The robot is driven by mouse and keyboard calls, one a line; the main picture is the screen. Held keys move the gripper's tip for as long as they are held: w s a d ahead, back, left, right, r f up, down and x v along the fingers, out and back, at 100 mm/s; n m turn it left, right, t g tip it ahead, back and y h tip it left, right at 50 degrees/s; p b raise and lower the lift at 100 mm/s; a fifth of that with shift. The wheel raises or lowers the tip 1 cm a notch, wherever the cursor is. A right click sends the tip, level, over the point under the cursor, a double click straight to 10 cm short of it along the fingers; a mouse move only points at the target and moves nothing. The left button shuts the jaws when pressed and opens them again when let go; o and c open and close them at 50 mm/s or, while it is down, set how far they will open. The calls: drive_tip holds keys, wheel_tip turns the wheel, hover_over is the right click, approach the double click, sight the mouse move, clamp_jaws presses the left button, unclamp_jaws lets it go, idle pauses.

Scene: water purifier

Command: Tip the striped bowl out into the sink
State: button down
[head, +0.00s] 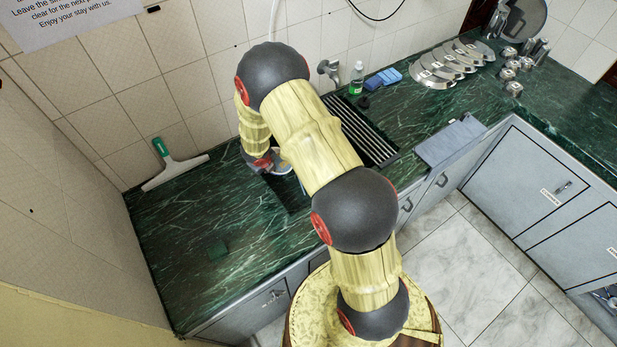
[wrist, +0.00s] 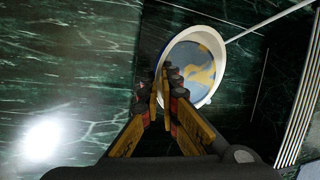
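The bowl (wrist: 201,66) shows in the wrist view with a white rim and a blue and yellow inside. It is tilted, its mouth facing the wrist camera. My gripper (wrist: 162,88) is at its near left rim, the two fingertips close together with the rim between them. In the head view my gripper (head: 262,162) and the bowl (head: 283,168) are at the sink (head: 292,194), partly hidden by my arm. The dark sink basin lies under and beside the bowl. The bowl's outer stripes do not show.
The ribbed drainer (head: 372,135) lies right of the sink. A tap (head: 330,71), green soap bottle (head: 356,78) and blue sponges (head: 384,78) stand behind. The left counter is mostly clear.

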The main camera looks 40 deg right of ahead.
sight(281, 171)
drive_tip(key=shift+f+b, duration=0.2)
drive_tip(key=shift+b, duration=0.1)
drive_tip(key=shift+s+d+f+b, duration=0.15)
drive_tip(key=shift+f+b, duration=0.1)
drive_tip(key=shift+b, duration=0.5)
drive_tip(key=shift+d+f+b, duration=0.1)
drive_tip(key=shift+f+b, duration=0.05)
drive_tip(key=shift+b, duration=0.4)
drive_tip(key=f+b, duration=0.1)
drive_tip(key=b, duration=0.2)
drive_tip(key=s+d+f+t+y+b, duration=0.1)
drive_tip(key=b, duration=0.2)
drive_tip(key=shift+f, duration=0.15)
drive_tip(key=shift+s+d+r+b, duration=0.1)
drive_tip(key=shift+d+r+b, duration=0.1)
drive_tip(key=shift+b, duration=0.1)
drive_tip(key=shift+s+d+r+m+t+y+b, duration=0.4)
drive_tip(key=shift+s+d+r+t+y+b, duration=0.3)
drive_tip(key=shift+b, duration=0.75)
drive_tip(key=shift+s+d+r+m+t+y+b, duration=0.4)
drive_tip(key=shift+s+d+r+t+y+b, duration=0.6)
drive_tip(key=shift+b, duration=0.5)
drive_tip(key=shift+w+f, duration=0.1)
